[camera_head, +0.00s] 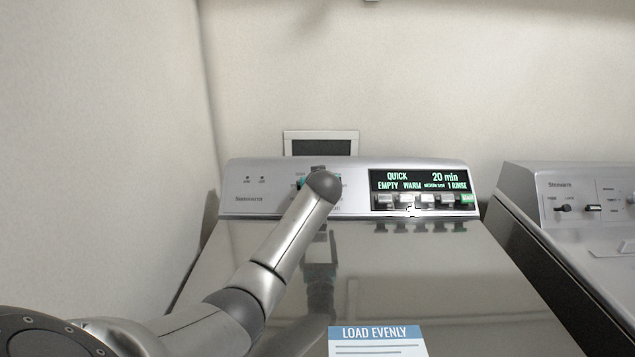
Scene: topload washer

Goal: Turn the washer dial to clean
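The washer (450,270) stands in front of me with its glossy lid down and a silver control panel (265,182) along the back. My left arm reaches from the lower left to the dial area of the panel. Its rounded wrist end (324,185) covers the dial and most of my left gripper. Small dark and teal parts show at the wrist's edge; I cannot tell how the fingers sit on the dial. The panel display (420,181) reads "QUICK", "20 min", "EMPTY", "WARM" and "1 RINSE". My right gripper is out of view.
A row of push buttons (407,200) sits under the display. A blue and white "LOAD EVENLY" label (376,341) lies on the lid's front. A second machine (580,210) stands close on the right. Walls rise at the left and behind, with a framed wall box (321,144).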

